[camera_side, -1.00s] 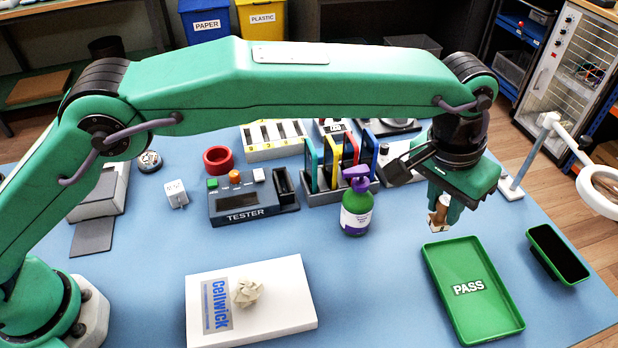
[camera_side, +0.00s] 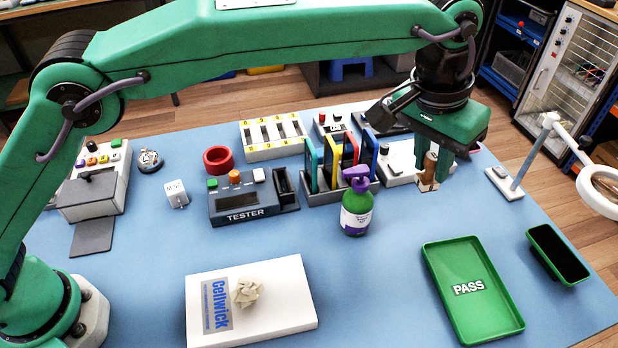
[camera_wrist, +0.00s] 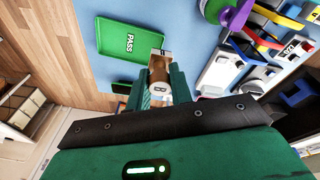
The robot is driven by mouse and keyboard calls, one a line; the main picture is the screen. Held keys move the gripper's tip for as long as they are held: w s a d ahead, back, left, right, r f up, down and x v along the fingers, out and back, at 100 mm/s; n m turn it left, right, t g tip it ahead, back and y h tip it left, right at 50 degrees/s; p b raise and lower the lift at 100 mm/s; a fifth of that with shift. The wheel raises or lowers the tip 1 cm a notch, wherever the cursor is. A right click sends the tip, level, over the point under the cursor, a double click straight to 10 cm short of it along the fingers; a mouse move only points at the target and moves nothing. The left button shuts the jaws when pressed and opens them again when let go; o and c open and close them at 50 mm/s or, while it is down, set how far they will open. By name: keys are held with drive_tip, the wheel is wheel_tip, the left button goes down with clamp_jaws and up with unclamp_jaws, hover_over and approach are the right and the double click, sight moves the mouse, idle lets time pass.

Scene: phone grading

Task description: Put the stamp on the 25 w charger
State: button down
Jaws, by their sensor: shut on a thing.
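My gripper (camera_side: 432,160) is shut on the stamp (camera_side: 429,170), which has a brown wooden handle and a paler block at its lower end. It holds the stamp above the back right of the table. In the wrist view the stamp (camera_wrist: 160,76) shows between the green fingers (camera_wrist: 157,92), which hide part of it. A small white charger cube (camera_side: 176,193) with dark print sits on the mat left of the tester, far from my gripper. Its print is too small to read surely.
The grey tester (camera_side: 240,207), purple-topped green bottle (camera_side: 356,212) and rack of coloured phones (camera_side: 340,190) stand between stamp and charger. A red ring (camera_side: 218,160) lies near the charger. A white box (camera_side: 285,300) and green PASS tray (camera_side: 440,285) lie in front.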

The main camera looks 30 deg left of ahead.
drive_tip(key=s+a+r+n, duration=0.2)
drive_tip(key=a, duration=1)
drive_tip(key=s+a+r+n, duration=0.1)
drive_tip(key=a+r+n, duration=0.1)
drive_tip(key=a, duration=0.9)
drive_tip(key=s+a+f+n, duration=0.2)
drive_tip(key=s+a+f, duration=0.1)
drive_tip(key=s+a, duration=0.35)
drive_tip(key=s+a+f+n, duration=0.1)
drive_tip(key=s+a+f, duration=0.1)
drive_tip(key=s+a, duration=0.45)
drive_tip(key=shift+t+y, duration=0.3)
drive_tip(key=shift+y, duration=0.1)
drive_tip(key=f, duration=0.1)
drive_tip(key=a+f, duration=0.1)
drive_tip(key=f, duration=0.1)
drive_tip(key=w+f, duration=0.1)
drive_tip(key=f, duration=0.1)
drive_tip(key=shift+a+f, duration=0.25)
drive_tip(key=shift+a, duration=0.15)
